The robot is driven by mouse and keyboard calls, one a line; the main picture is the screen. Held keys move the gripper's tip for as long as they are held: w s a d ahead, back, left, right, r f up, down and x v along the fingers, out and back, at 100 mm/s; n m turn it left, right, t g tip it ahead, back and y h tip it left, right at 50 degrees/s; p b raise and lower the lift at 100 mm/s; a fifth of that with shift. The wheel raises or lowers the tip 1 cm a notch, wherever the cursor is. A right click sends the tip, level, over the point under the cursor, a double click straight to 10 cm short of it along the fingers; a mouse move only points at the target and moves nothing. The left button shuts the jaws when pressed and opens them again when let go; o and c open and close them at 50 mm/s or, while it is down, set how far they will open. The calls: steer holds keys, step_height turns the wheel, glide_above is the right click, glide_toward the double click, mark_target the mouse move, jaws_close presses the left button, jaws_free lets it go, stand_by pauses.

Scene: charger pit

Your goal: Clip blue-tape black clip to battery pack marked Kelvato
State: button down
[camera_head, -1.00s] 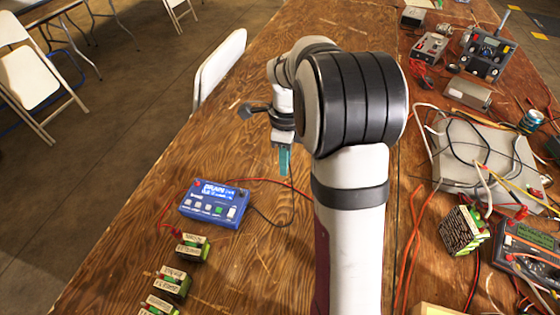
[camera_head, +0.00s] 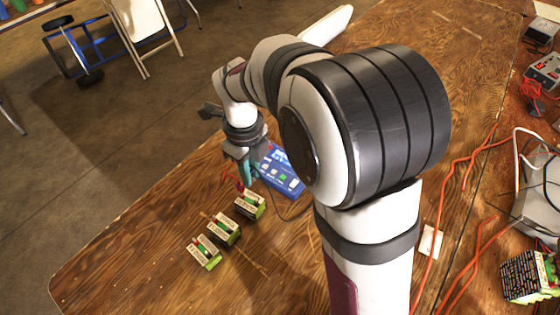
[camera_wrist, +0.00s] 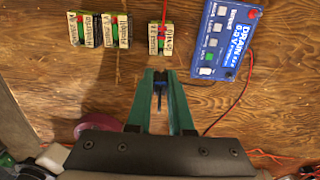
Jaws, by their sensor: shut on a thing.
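My gripper (camera_wrist: 160,84) has teal fingers closed on a small black clip (camera_wrist: 159,95) with a hint of blue on it. In the head view my gripper (camera_head: 247,180) is beside the blue charger box, above the table. Three battery packs with pale labels stand in a row: the left pack (camera_wrist: 83,30), the middle pack (camera_wrist: 117,31) and the right pack (camera_wrist: 160,38). The labels are too small to read surely, so I cannot tell which is Kelvato. A red clip (camera_wrist: 162,34) is at the right pack. My fingertips are apart from all the packs.
The blue charger box (camera_wrist: 229,42) lies right of the packs in the wrist view. A red wire (camera_wrist: 251,60) and a black wire (camera_wrist: 216,122) run from it. Bare wood lies around the packs. Another pack (camera_head: 528,277) and orange cables (camera_head: 440,240) lie at the right.

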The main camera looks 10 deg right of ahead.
steer(key=shift+d+f, duration=0.15)
steer(key=shift+f, duration=0.75)
steer(key=shift+f, duration=3.55)
steer(key=shift+f, duration=0.2)
steer(key=c, duration=0.7)
jaws_free()
steer(key=shift+c, duration=0.2)
steer(key=shift+o, duration=0.3)
steer(key=shift+o, duration=0.8)
